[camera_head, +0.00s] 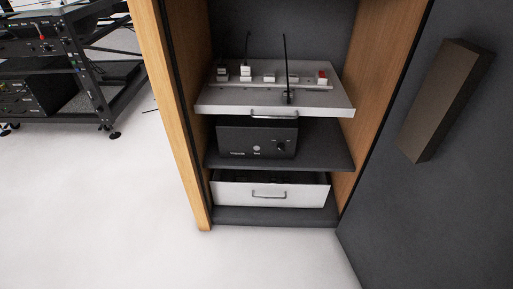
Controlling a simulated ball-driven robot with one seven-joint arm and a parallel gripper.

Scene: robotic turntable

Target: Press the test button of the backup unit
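A black box-shaped unit (235,139) sits on the middle shelf of an open wooden cabinet. Its front carries small white lettering, a small round light-coloured button (256,148) and a dark knob (281,146) to the right of it. The lettering is too small to read, so I cannot tell for certain that this is the backup unit. The unit's top is partly hidden under the pulled-out tray above. My gripper is not in view.
A white tray (215,103) with a handle juts out above the unit, bearing a strip with white plugs, a red switch (322,77) and thin upright antennas. A white drawer (300,195) is below. The cabinet door (450,220) stands open at right. A black equipment rack (70,45) is at left. Floor in front is clear.

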